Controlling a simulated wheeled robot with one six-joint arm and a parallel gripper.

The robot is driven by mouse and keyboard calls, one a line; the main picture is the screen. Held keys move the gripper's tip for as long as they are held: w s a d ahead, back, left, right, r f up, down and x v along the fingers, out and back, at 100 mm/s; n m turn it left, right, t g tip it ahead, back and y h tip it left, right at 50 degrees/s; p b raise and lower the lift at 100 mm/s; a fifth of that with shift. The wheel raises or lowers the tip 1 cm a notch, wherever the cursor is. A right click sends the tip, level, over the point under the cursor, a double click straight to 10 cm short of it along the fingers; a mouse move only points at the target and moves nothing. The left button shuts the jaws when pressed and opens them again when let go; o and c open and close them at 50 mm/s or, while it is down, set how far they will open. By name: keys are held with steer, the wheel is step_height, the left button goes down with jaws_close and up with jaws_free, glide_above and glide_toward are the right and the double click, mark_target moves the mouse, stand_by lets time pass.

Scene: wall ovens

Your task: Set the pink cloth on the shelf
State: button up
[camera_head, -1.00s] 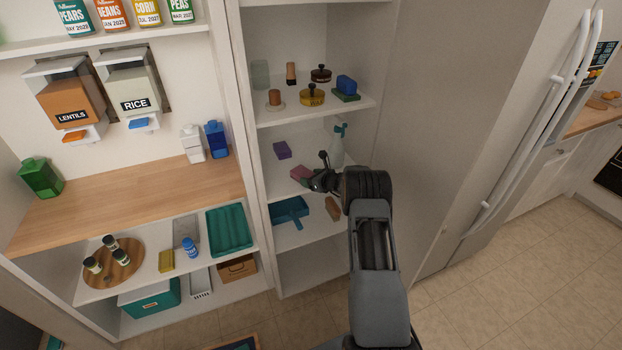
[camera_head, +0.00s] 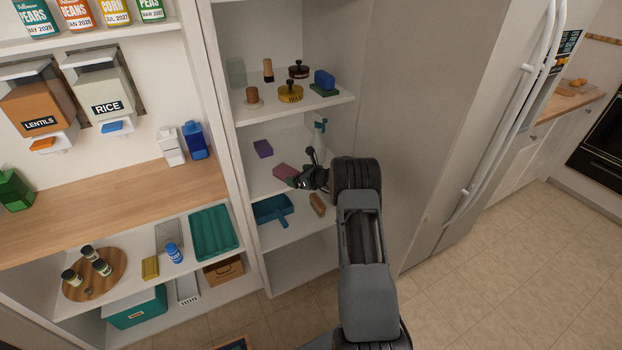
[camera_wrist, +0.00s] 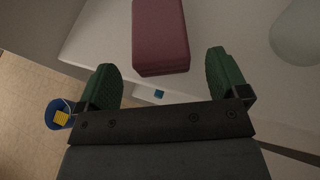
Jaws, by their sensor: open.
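The pink cloth (camera_head: 284,171), a folded block, lies on the middle shelf (camera_head: 290,226) of the tall cabinet. My gripper (camera_head: 297,179) is at the cloth's right end in the head view, with its tips close to it. In the wrist view the cloth (camera_wrist: 160,35) lies ahead, between the lines of the two green fingers (camera_wrist: 162,68). The fingers are apart, with a gap on each side of the cloth. I cannot tell whether the tips are level with it.
The upper shelf (camera_head: 262,113) holds tins and a blue sponge (camera_head: 324,80). A blue bucket (camera_wrist: 59,113) stands below.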

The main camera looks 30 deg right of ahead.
steer(key=b+v, duration=0.1)
steer(key=v, duration=0.8)
steer(key=s+a+r+n+g+y, duration=0.1)
steer(key=s+a+r+n+g, duration=0.2)
steer(key=s+a+r+n, duration=0.45)
steer(key=s+a+r+n+g+y, duration=0.1)
steer(key=s+a+r+n+g, duration=0.35)
steer(key=a+n, duration=0.5)
steer(key=s+a+r+n+h, duration=0.1)
steer(key=s+n+h, duration=0.2)
steer(key=s+n, duration=0.4)
steer(key=s+a+r+n+h, duration=0.2)
steer(key=s+n+h, duration=0.2)
steer(key=s, duration=0.9)
steer(key=shift+a+n+g, duration=0.3)
steer(key=shift+n+g, duration=0.15)
steer(key=shift+n, duration=1.35)
steer(key=shift+r, duration=0.1)
